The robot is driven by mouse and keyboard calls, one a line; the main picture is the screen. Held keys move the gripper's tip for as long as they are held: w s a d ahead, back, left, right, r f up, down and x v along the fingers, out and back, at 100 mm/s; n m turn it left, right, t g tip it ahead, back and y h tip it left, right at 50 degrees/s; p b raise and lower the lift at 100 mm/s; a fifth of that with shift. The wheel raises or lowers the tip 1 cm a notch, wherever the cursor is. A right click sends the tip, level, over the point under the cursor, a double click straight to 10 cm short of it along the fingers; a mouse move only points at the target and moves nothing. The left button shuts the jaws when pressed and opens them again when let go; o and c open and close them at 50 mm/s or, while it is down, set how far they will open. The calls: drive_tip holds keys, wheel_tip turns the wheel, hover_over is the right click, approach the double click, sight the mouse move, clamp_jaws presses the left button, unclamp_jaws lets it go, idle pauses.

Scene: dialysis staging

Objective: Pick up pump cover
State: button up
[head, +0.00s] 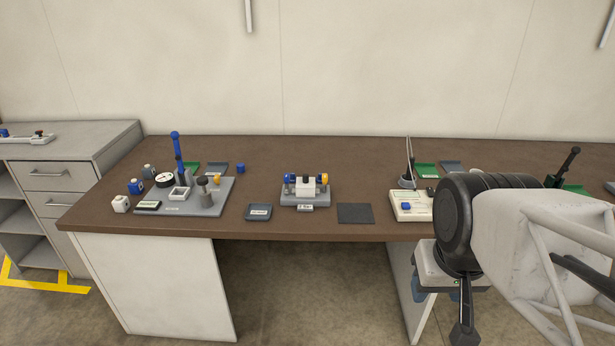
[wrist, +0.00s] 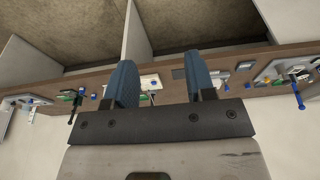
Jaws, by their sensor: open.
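I cannot tell for certain which part is the pump cover. A small grey stand (head: 305,196) at the middle of the brown table carries a white block (head: 304,184) between blue and yellow end pieces, with a tag at its front. My gripper (head: 446,292) is at the right, in front of the table's front edge and away from that stand. In the wrist view its two blue fingers (wrist: 161,78) are apart with nothing held between them. The fingers hide parts of the table behind them.
A grey board (head: 205,205) with a blue-handled post and several small parts stands left on the table. A dark tray (head: 258,212) and a dark mat (head: 355,213) flank the stand. A white device (head: 411,206) sits near my arm. A drawer cabinet (head: 75,165) stands far left.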

idle(0.3)
drive_tip(key=w+a+f+n+t+y, duration=0.1)
drive_tip(key=w+a+f+t, duration=0.2)
drive_tip(key=w, duration=1.5)
drive_tip(key=w+a+t, duration=0.2)
drive_tip(key=w+a, duration=0.2)
drive_tip(key=w, duration=1.4)
drive_tip(key=n+t+y, duration=0.2)
drive_tip(key=t, duration=0.4)
approach(307, 176)
drive_tip(key=x, duration=0.3)
drive_tip(key=shift+w, duration=0.15)
drive_tip(key=shift+g, duration=0.3)
drive_tip(key=shift+f, duration=0.1)
drive_tip(key=shift+x, duration=1.25)
drive_tip(key=shift+w, duration=0.1)
